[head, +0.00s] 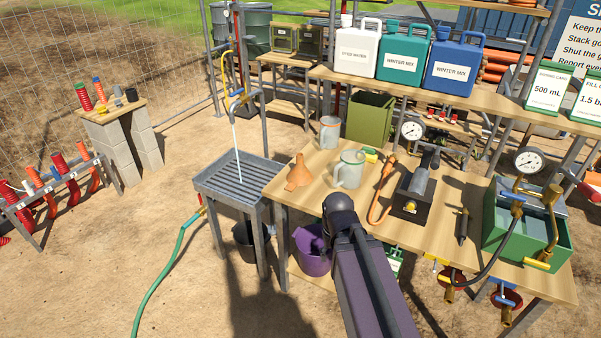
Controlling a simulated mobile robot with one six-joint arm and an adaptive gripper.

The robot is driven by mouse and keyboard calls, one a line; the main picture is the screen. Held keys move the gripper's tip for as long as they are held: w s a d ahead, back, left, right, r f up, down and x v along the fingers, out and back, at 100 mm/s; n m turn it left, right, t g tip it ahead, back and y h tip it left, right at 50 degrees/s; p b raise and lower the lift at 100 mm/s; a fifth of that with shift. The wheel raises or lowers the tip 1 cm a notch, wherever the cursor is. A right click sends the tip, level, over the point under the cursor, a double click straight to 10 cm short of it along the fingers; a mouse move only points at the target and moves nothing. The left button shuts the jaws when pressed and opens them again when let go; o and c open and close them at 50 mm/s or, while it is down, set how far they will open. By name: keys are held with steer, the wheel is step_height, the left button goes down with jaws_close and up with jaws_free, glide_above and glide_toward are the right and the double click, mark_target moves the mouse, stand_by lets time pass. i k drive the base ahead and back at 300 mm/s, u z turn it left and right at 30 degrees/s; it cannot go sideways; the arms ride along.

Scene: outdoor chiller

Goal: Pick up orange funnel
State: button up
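The orange funnel (298,175) is on the left end of the wooden workbench (340,272), close to its left edge. Its narrow end points up and its wide part is at the bottom. It stands apart from the grey-green jug to its right. My arm rises from the bottom of the head view, and its dark joint shows in front of the bench, below and right of the funnel. My gripper's fingers do not show, so their opening and contents are hidden.
The grey-green jug (349,170) and a metal can (329,132) stand near the funnel. An orange hose (382,190) and gauge equipment (412,190) lie farther right. A slatted metal sink (237,182) with running water adjoins the left side. An upper shelf holds jerrycans (402,52).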

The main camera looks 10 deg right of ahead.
mark_target(299, 175)
steer(key=u, duration=0.05)
steer(key=i, duration=1)
steer(key=z, duration=0.05)
